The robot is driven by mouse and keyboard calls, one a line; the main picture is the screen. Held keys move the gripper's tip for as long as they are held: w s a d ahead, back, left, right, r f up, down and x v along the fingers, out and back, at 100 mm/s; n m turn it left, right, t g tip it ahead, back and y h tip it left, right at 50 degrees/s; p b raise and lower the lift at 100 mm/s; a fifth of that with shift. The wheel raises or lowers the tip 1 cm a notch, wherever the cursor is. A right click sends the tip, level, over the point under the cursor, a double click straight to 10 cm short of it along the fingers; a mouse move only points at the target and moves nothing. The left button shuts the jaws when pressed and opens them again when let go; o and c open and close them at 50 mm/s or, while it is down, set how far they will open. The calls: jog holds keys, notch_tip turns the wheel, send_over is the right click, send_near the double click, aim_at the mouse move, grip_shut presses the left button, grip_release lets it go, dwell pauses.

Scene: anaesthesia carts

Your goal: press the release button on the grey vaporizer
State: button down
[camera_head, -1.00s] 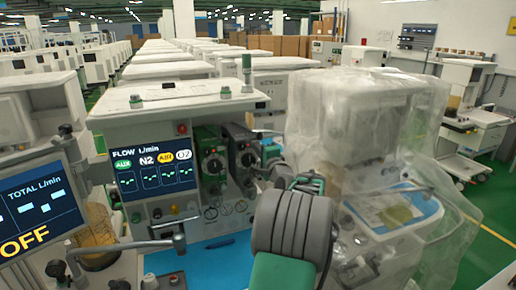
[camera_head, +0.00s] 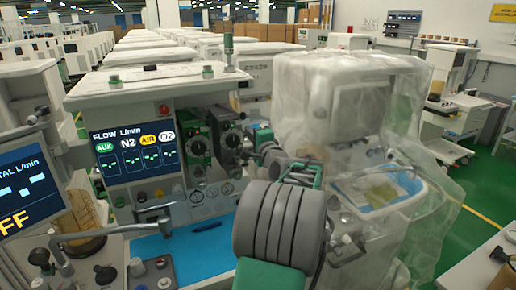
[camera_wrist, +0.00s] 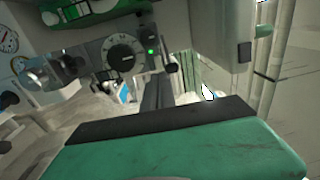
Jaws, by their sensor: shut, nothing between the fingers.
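The grey vaporizer (camera_head: 231,139) is mounted on the front of the anaesthesia machine, right of a green vaporizer (camera_head: 197,146). In the wrist view a grey body with a round black dial (camera_wrist: 122,52) is close ahead and looks like the grey vaporizer. A small lit green spot (camera_wrist: 151,51) shows just right of the dial; I cannot tell if it is the release button. My gripper (camera_head: 265,146) is just right of the grey vaporizer, shut and empty. In the wrist view its dark fingers (camera_wrist: 157,94) are below and right of the dial. Contact cannot be told.
The flow screen (camera_head: 138,152) is left of the vaporizers, above a blue work surface (camera_head: 200,250). A plastic-covered machine (camera_head: 350,120) stands close on the right of my arm. Another machine's screen (camera_head: 28,190) is at the left edge. Green floor (camera_head: 485,190) is open farther right.

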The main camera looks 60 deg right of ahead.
jog(key=b+v, duration=0.1)
jog(key=v, duration=0.6)
jog(key=shift+a+b, duration=0.35)
